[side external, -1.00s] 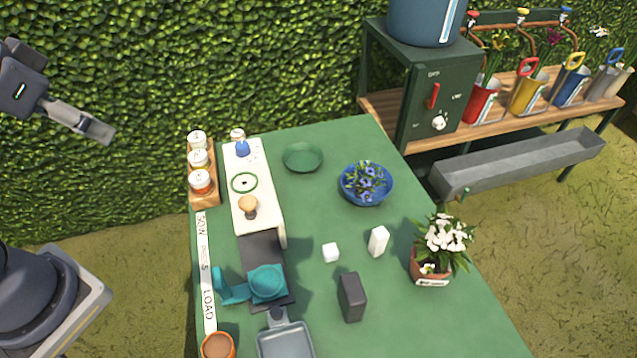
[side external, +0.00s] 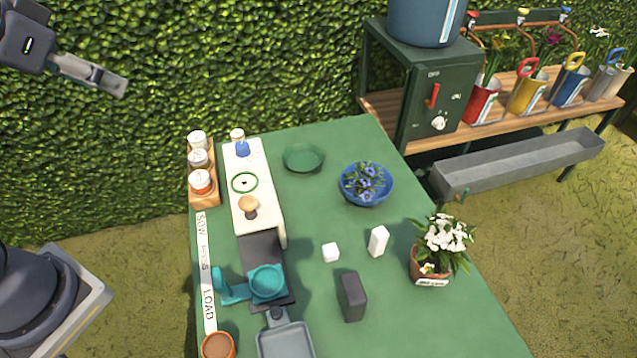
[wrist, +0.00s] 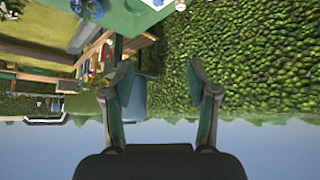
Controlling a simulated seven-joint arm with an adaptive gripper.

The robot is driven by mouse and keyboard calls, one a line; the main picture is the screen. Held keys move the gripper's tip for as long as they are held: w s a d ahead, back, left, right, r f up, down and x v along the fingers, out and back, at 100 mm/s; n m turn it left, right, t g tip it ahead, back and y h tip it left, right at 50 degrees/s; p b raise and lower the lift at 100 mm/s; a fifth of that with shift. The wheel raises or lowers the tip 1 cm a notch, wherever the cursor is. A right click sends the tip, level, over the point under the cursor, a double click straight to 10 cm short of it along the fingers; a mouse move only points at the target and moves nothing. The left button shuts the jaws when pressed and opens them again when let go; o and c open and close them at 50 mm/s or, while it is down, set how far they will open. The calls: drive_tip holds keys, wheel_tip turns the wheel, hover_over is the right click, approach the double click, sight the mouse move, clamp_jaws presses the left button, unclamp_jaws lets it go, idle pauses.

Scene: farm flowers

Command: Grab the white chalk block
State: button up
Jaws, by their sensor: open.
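Two white blocks stand on the green table (side external: 330,180), right of its middle. One is a small white cube (side external: 331,253); the other is a taller white upright block (side external: 378,242) just to its right. I cannot tell from their looks which one is the chalk. My gripper (side external: 120,88) is high at the upper left in the side view, in front of the hedge and well away from both blocks. In the wrist view my gripper (wrist: 158,75) is open and empty. The wrist camera looks at the hedge and sky, and I cannot make out the white blocks there.
A dark block (side external: 352,297) stands close in front of the white blocks. A potted white-flowered plant (side external: 442,248) is to their right, a blue flower bowl (side external: 366,184) behind. A cream stand (side external: 262,215), teal piece (side external: 266,283) and grey pan (side external: 285,340) lie left.

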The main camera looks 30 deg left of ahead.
drive_tip(key=w+d+r+m, duration=0.15)
drive_tip(key=w+d, duration=0.25)
drive_tip(key=w, duration=0.4)
drive_tip(key=w+d+f+m+h, duration=0.2)
drive_tip(key=w+d+f+h, duration=0.15)
drive_tip(key=w+d, duration=0.8)
drive_tip(key=m+g, duration=0.4)
hover_over(379, 233)
drive_tip(key=s+a, duration=0.3)
drive_tip(key=s, duration=0.1)
wheel_tip(379, 233, down, 21)
drive_tip(key=shift+y, duration=0.45)
drive_tip(key=x, duration=1.1)
drive_tip(key=shift+d, duration=0.1)
drive_tip(key=x, duration=0.5)
drive_tip(key=shift+w+f, duration=0.1)
drive_tip(key=shift+f, duration=0.2)
clamp_jaws()
